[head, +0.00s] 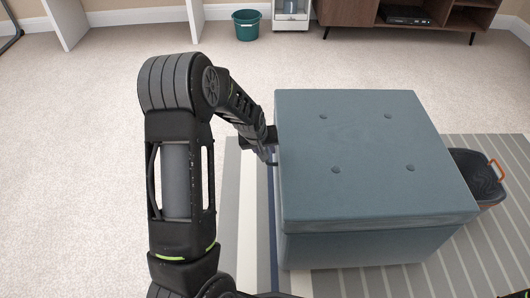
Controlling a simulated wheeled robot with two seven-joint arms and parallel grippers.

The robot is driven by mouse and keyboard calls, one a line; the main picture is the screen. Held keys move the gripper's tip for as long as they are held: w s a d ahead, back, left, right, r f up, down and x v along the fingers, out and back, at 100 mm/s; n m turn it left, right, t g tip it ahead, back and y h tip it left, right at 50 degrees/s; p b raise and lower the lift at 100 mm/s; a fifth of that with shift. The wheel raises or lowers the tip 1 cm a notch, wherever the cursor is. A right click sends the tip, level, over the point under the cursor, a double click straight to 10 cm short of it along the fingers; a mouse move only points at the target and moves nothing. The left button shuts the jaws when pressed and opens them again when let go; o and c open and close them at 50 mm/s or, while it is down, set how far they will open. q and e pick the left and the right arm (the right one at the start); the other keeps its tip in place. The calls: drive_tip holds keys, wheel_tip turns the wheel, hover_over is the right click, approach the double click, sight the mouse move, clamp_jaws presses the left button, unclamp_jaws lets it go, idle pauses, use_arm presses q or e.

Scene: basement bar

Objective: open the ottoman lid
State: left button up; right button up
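The ottoman (370,250) is a blue-grey upholstered box in front of me, standing on a striped rug. Its thick padded lid (390,135) has several tufted buttons and lies level on the box, closed. My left arm reaches forward and bends down to the ottoman's left side. My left gripper (268,150) is at the left edge of the lid, dark and partly hidden against it. I cannot tell whether it touches the lid or how its fingers stand. My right gripper is not in view.
A dark basket with orange handles (478,178) stands close to the ottoman's right side. A green bin (246,24) and a wooden cabinet (345,14) with a black device (405,15) are at the back. The carpet on the left is clear.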

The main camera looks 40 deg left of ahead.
use_arm(q)
drive_tip(key=shift+w+f, duration=0.15)
drive_tip(key=shift+f, duration=0.15)
clamp_jaws()
idle(1.3)
